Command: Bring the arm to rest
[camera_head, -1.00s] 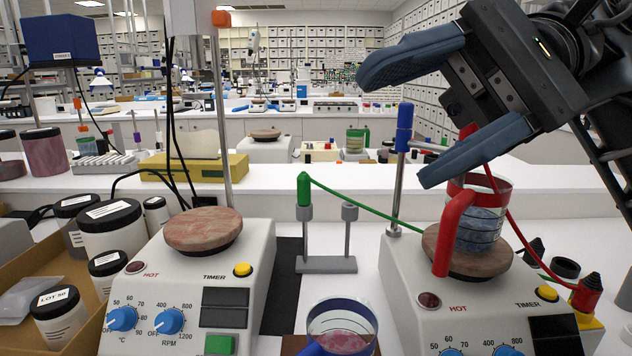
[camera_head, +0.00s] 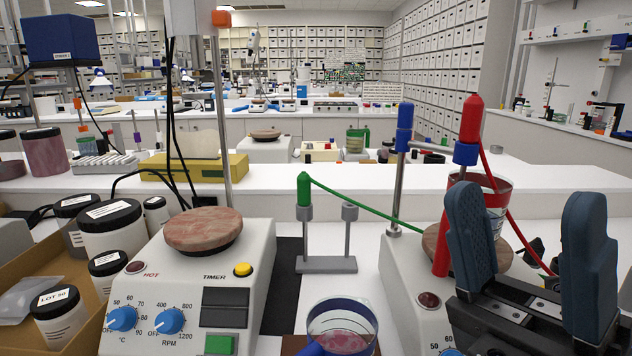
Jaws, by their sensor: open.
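My gripper (camera_head: 522,225) is at the lower right, in front of the right hot plate. Its two blue-grey fingers point up and stand apart, with nothing held between them. A beaker with a red handle (camera_head: 441,245) stands on the right hot plate's round top (camera_head: 433,242). My fingers hide much of this beaker and of the plate behind them. A second beaker (camera_head: 343,322), with a blue handle and pinkish contents, stands at the bottom centre, away from my gripper.
The left hot plate (camera_head: 255,262) has a bare round top (camera_head: 203,230). A grey stand holds a green probe (camera_head: 304,188), its cable running right. A red probe (camera_head: 471,120) stands upright behind the gripper. A cardboard box with white jars (camera_head: 112,232) is at left.

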